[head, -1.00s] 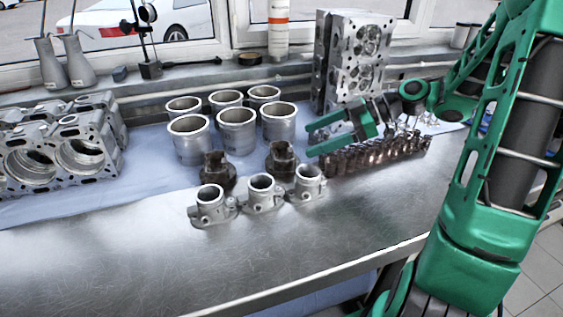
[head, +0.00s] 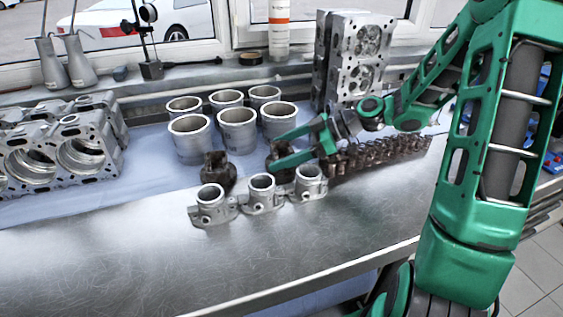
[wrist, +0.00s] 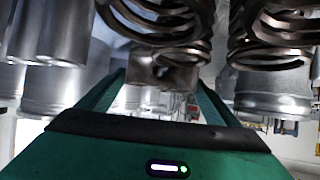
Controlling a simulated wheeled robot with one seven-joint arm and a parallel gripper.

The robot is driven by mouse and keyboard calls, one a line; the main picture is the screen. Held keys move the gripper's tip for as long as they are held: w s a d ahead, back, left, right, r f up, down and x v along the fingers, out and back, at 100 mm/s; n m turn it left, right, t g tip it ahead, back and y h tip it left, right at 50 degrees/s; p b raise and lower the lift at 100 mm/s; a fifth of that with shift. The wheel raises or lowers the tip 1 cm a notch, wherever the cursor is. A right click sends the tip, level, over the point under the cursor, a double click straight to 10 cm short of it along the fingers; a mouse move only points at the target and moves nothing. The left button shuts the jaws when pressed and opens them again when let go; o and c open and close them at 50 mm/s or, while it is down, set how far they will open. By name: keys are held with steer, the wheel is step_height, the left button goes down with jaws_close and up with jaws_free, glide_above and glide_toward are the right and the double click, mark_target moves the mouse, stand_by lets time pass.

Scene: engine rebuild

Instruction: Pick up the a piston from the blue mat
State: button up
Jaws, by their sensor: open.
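Two dark brown pistons stand on the blue mat (head: 150,180). The left piston (head: 216,174) is clear of my arm. The right piston (head: 287,153) is partly covered by my gripper (head: 274,153). My gripper is open, with one green finger on the far side and one on the near side of the right piston in the head view. In the wrist view a brown, blurred piston (wrist: 165,72) shows between and just beyond the fingertips (wrist: 160,88). I cannot tell whether the fingers touch it.
Several cylinder liners (head: 238,133) stand behind the pistons. Three small grey housings (head: 262,195) stand in front. A row of valve springs (head: 385,155) lies beside my gripper; springs (wrist: 275,30) loom close in the wrist view. The bench front (head: 150,260) is clear.

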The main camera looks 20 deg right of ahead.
steer(key=c, duration=1.2)
steer(key=shift+o, duration=0.2)
steer(key=shift+r, duration=0.1)
